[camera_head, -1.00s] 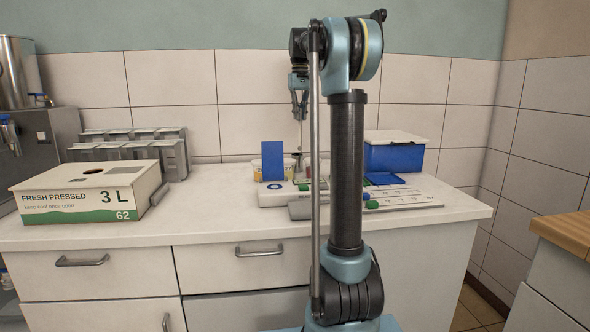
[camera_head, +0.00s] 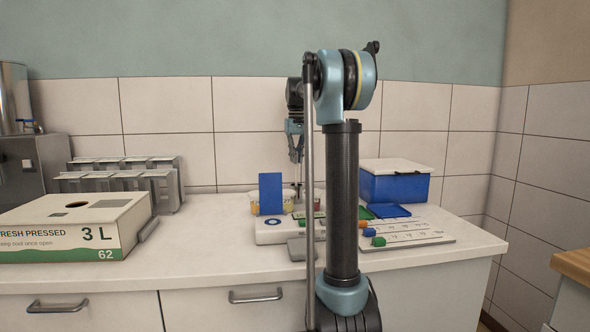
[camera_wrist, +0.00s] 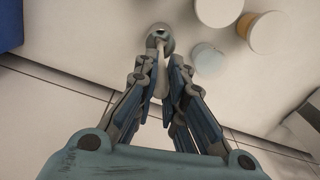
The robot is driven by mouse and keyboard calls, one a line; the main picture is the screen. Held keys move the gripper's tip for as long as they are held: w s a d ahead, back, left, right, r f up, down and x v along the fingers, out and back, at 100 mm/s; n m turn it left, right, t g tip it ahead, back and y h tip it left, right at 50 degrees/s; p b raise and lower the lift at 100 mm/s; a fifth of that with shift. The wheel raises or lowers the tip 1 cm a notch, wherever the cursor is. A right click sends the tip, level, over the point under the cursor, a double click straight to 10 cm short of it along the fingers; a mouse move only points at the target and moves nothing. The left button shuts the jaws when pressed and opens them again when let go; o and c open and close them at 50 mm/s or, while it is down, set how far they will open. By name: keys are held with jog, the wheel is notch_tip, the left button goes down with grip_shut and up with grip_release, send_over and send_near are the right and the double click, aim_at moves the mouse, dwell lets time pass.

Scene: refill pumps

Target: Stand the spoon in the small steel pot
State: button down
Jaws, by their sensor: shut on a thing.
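My gripper (camera_head: 297,156) is above the back of the counter, behind my arm column. In the wrist view my gripper (camera_wrist: 165,62) is shut on the spoon (camera_wrist: 161,78), a pale, thin piece running between the fingers. The small steel pot (camera_wrist: 160,38) shows just beyond the fingertips as a round grey vessel with a dark opening. The spoon's far end overlaps the pot's near rim in that view; I cannot tell whether it is inside or still above. In the head view the spoon (camera_head: 298,172) hangs roughly upright, and the pot is not clearly visible.
Lidded jars (camera_wrist: 208,60) stand close beside the pot. A blue upright card (camera_head: 270,194) stands in front of this area. A blue box (camera_head: 395,185) is to the right, a drink carton (camera_head: 75,228) and grey metal holders (camera_head: 125,180) to the left.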

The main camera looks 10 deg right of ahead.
aim_at(296, 166)
jog(key=shift+f, duration=1.75)
jog(key=c, duration=1.7)
grip_release()
jog(key=shift+f, duration=0.1)
jog(key=shift+o, duration=0.2)
notch_tip(296, 166, up, 12)
jog(key=shift+r, duration=0.1)
